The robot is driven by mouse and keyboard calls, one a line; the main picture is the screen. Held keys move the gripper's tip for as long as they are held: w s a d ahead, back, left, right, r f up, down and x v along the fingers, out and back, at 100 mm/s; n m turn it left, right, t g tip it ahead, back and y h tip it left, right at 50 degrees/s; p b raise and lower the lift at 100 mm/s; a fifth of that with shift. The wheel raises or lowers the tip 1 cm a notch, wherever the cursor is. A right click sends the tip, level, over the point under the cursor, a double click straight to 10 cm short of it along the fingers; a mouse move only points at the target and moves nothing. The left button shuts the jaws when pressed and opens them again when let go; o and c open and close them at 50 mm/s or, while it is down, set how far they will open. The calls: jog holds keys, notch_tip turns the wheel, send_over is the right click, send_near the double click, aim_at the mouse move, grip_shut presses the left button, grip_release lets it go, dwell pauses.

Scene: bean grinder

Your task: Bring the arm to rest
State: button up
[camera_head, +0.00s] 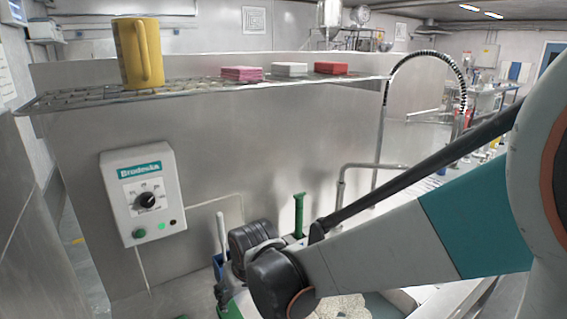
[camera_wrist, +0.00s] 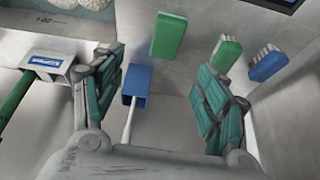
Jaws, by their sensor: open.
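My gripper (camera_wrist: 160,68) is open in the wrist view, its two green-padded fingers spread wide with nothing held between them. A blue holder (camera_wrist: 137,78) with a white handle (camera_wrist: 128,122) shows beyond the gap between the fingers; I cannot tell how far below it is. In the head view my arm reaches from the right edge down to the bottom centre. The gripper's fingertips cannot be made out clearly there.
A wire shelf (camera_head: 185,87) holds a yellow mug (camera_head: 138,54) and pink, white and red blocks. A control box (camera_head: 144,193) hangs on the steel panel. A tap (camera_head: 342,185) stands near my arm. Green brushes (camera_wrist: 168,36) and a blue brush (camera_wrist: 268,65) lie around the gripper.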

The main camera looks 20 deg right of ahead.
jog(key=s+d+r+t, duration=0.1)
jog(key=s+d+r, duration=0.3)
jog(key=s, duration=0.4)
jog(key=s+d+r+m+t, duration=0.1)
jog(key=s+d+r, duration=0.4)
jog(key=s+r, duration=0.1)
jog(key=shift+s+d+m+h, duration=0.3)
jog(key=shift+s+h, duration=0.1)
jog(key=shift+s, duration=0.45)
jog(key=shift+o, duration=0.4)
jog(key=shift+a+f, duration=0.1)
